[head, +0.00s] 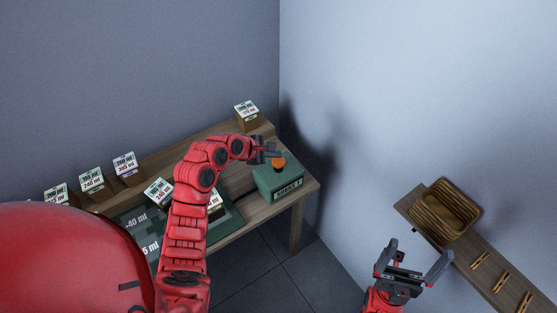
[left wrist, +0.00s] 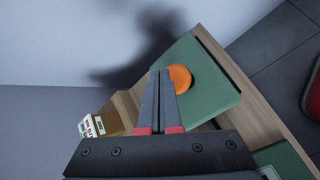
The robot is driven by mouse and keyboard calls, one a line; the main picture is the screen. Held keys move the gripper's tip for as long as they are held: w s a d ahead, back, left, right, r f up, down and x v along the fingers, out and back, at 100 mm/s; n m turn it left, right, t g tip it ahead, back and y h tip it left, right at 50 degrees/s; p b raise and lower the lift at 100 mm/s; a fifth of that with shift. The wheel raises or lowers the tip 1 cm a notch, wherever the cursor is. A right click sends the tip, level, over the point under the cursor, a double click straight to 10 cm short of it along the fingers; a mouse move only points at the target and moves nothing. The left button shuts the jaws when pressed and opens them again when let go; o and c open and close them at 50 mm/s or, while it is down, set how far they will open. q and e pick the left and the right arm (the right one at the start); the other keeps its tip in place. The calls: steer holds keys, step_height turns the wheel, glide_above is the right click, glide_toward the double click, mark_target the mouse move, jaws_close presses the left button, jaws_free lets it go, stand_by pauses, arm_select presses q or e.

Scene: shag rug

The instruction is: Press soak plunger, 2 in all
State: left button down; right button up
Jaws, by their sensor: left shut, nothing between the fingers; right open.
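The soak plunger is an orange round button (head: 278,162) on top of a green box (head: 277,182) with a label on its front, at the right end of the wooden table. In the left wrist view the orange button (left wrist: 180,78) sits on the green top (left wrist: 205,95). My left gripper (head: 274,152) is shut and empty, its fingertips close to the button; in the left wrist view its closed fingers (left wrist: 161,80) overlap the button's left edge. I cannot tell whether they touch. My right gripper (head: 412,262) is open and empty, away from the table at the lower right.
The wooden table (head: 255,215) holds several small label cards on blocks along its back and a green mat (head: 225,228), partly hidden by my left arm. A shelf at the right holds a wooden tray (head: 446,212) and several small wooden pieces. Walls stand close behind the table.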

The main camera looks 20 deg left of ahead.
mark_target(277, 161)
stand_by(0.9)
arm_select(q)
steer(key=shift+f+p, duration=0.3)
steer(key=shift+p, duration=0.1)
steer(key=shift+f, duration=0.1)
steer(key=shift+f, duration=1.3)
stand_by(1.1)
steer(key=shift+r+p, duration=1.7)
steer(key=shift+p, duration=0.4)
step_height(277, 161, up, 5)
steer(key=p, duration=0.5)
steer(key=shift+r, duration=0.1)
